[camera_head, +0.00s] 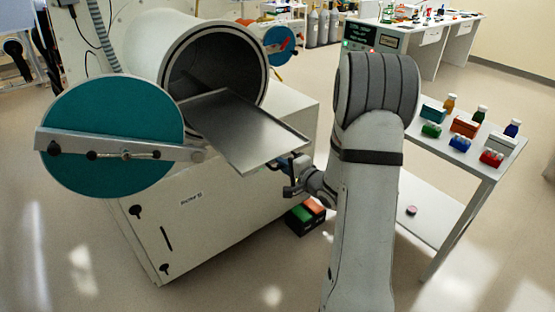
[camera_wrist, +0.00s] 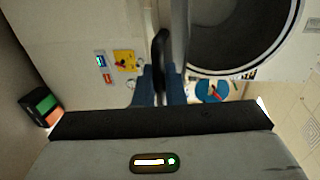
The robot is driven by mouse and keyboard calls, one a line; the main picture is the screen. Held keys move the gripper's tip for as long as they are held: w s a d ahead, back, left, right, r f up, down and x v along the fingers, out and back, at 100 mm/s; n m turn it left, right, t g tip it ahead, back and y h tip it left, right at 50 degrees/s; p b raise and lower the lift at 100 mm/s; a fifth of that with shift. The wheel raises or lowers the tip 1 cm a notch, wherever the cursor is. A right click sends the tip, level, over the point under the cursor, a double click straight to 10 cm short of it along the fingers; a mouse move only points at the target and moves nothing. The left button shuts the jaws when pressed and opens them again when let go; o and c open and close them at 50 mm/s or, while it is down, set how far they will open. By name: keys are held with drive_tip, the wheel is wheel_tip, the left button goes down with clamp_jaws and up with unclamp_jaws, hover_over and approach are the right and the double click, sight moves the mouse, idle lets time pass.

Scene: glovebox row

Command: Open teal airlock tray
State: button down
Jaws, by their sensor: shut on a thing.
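The airlock (camera_head: 213,60) is a white cylinder with a dark round opening. Its teal round door (camera_head: 115,110) is swung open to the left. The metal airlock tray (camera_head: 240,128) sticks well out of the opening toward the lower right. My gripper (camera_head: 298,165) is at the tray's outer end, shut on its handle; the contact is small in the head view. In the wrist view, my blue gripper fingers (camera_wrist: 163,85) close around the dark handle (camera_wrist: 161,52), with the tray's edge (camera_wrist: 179,45) beside it and the airlock opening at the upper right.
A side table (camera_head: 455,145) with bottles and coloured boxes stands right of my arm. A black bin with green and orange sections (camera_head: 306,215) is on the floor by the white cabinet (camera_head: 215,215). Another teal door (camera_head: 279,42) shows behind. Open floor lies in front.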

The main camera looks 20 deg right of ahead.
drive_tip(key=shift+s+d, duration=0.1)
drive_tip(key=shift+s, duration=0.05)
drive_tip(key=c, duration=1.7)
unclamp_jaws()
drive_tip(key=shift+d, duration=0.1)
drive_tip(key=shift+c, duration=0.2)
drive_tip(key=shift+o, duration=0.6)
drive_tip(key=v, duration=0.7)
drive_tip(key=shift+s+b, duration=0.35)
drive_tip(key=shift+b, duration=0.05)
